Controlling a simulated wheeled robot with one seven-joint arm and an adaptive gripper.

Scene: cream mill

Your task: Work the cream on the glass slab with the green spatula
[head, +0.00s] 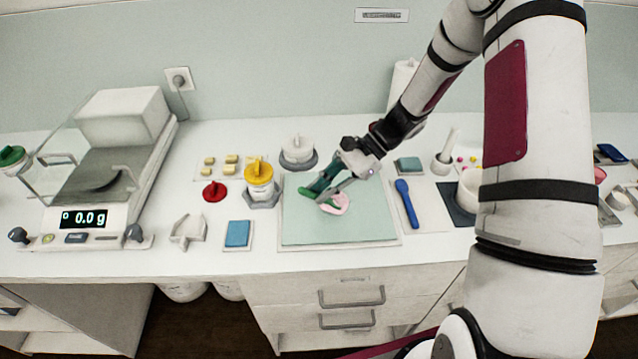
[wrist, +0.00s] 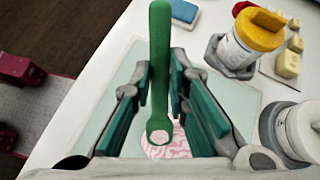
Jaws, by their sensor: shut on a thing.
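The pale green glass slab (head: 300,232) lies on the bench, and part of it shows in the wrist view (wrist: 238,98). Pink-and-white streaked cream (head: 338,206) sits near the slab's middle; it also shows in the wrist view (wrist: 160,151), partly hidden by the spatula and fingers. My gripper (head: 323,190) is low over the slab beside the cream. In the wrist view, my gripper (wrist: 161,75) is shut on the green spatula (wrist: 160,45), which lies between the green finger pads. Whether the spatula touches the cream is hidden.
A yellow-lidded jar (head: 259,184) and a white-lidded jar (head: 298,150) stand close to the slab's left and back. A blue spatula (head: 407,204) lies right of it. A blue block (head: 238,233), white tray (head: 188,230) and balance (head: 95,185) stand left.

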